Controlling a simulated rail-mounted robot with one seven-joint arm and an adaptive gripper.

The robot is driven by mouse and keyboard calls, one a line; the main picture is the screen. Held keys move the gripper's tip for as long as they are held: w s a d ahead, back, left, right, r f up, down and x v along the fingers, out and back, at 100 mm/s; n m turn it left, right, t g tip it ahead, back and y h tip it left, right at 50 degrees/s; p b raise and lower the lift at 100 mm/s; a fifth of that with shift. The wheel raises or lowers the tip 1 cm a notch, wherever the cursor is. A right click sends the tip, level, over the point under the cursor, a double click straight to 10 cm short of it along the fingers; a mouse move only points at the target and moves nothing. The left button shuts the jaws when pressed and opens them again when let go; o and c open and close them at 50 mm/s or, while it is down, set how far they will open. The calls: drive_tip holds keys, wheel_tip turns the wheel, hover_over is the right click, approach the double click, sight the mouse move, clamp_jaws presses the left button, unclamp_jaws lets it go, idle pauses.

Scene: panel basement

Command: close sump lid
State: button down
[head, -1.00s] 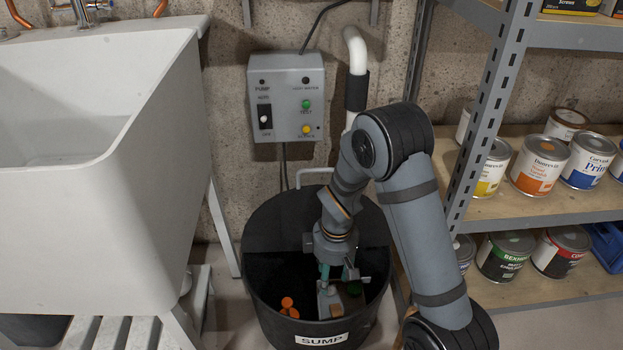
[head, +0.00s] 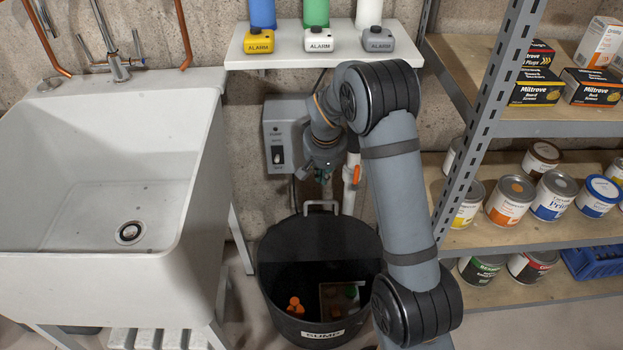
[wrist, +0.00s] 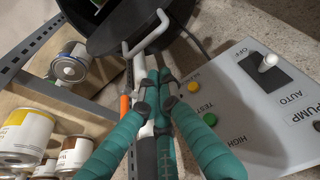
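The sump (head: 322,333) is a black round tub on the floor, labelled on its front. Its mouth is uncovered and the inside shows. A pale handle (head: 321,206) stands at its back edge; it also shows in the wrist view (wrist: 146,38) beside a dark round surface. Inside the tub are an orange item (head: 295,306) and a tray (head: 329,304) with small things, one green. My gripper (head: 322,174) is above the back of the tub, near the wall; in the wrist view its teal fingers (wrist: 158,84) come together, apparently empty.
The pump control box (head: 283,140) is on the wall beside my gripper. A white pipe (head: 348,195) with an orange handle runs close by. The alarm shelf (head: 320,55) is above, the sink (head: 110,200) left, the paint shelving (head: 530,225) right.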

drive_tip(key=w+b+x, duration=0.1)
drive_tip(key=b+x, duration=0.1)
drive_tip(key=x, duration=0.8)
drive_tip(key=shift+m, duration=0.4)
drive_tip(key=s+r, duration=0.2)
drive_tip(key=s, duration=0.1)
drive_tip(key=shift+s+a+r+b, duration=0.2)
drive_tip(key=shift+s+a+b, duration=0.05)
drive_tip(key=shift+b, duration=0.05)
